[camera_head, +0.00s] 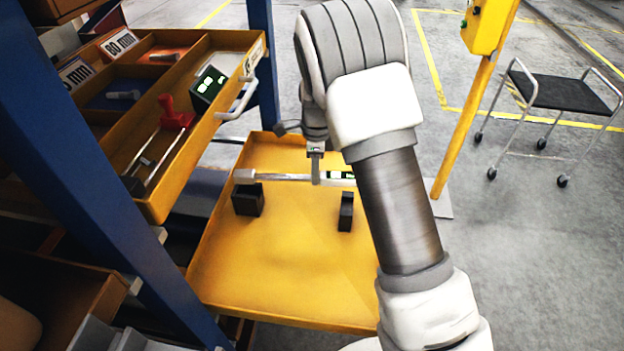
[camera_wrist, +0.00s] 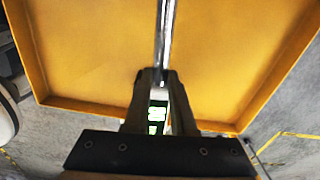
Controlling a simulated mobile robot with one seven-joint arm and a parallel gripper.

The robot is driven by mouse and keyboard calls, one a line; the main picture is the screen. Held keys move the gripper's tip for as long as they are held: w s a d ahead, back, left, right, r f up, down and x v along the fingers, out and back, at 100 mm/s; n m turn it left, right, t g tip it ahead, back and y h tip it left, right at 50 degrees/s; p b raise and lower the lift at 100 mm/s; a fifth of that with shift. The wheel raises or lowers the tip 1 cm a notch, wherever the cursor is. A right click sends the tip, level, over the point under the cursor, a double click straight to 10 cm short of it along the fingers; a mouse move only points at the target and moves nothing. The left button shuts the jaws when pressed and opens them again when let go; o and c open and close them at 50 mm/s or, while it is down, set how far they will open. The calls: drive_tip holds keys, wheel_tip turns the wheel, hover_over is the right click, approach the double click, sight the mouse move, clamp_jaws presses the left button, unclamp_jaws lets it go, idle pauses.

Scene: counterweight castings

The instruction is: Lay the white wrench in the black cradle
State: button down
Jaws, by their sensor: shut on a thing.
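The white wrench (camera_head: 275,177) is a long pale bar with a blocky left end and a dark, green-lit display near its right end. My gripper (camera_head: 316,176) is shut on its shaft, which lies nearly level across the head view. The wrist view shows the shaft running away from between the fingers (camera_wrist: 157,88), with the display close to them. The black cradle is two separate dark blocks, left (camera_head: 248,203) and right (camera_head: 345,215), on the yellow tray. The wrench appears just above and behind them; the exact gap cannot be told. My arm hides the wrench's far right end.
The yellow tray (camera_head: 280,270) has raised edges and is otherwise bare. An open yellow drawer (camera_head: 160,205) at upper left holds a red-handled tool (camera_head: 172,118) and a black box with a display (camera_head: 208,88). A blue post (camera_head: 262,60) stands behind. A yellow stand (camera_head: 462,130) and cart (camera_head: 562,93) are right.

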drive_tip(key=shift+w+a+f+m, duration=0.3)
drive_tip(key=shift+a+f+m, duration=0.15)
drive_tip(key=shift+m, duration=0.15)
drive_tip(key=shift+r, duration=0.1)
drive_tip(key=shift+f+b, duration=1.05)
drive_tip(key=shift+f, duration=1.45)
drive_tip(key=shift+f, duration=1.6)
idle(1.8)
drive_tip(key=c, duration=0.7)
unclamp_jaws()
drive_tip(key=shift+c, duration=0.2)
drive_tip(key=shift+o, duration=0.3)
drive_tip(key=shift+s+f, duration=0.1)
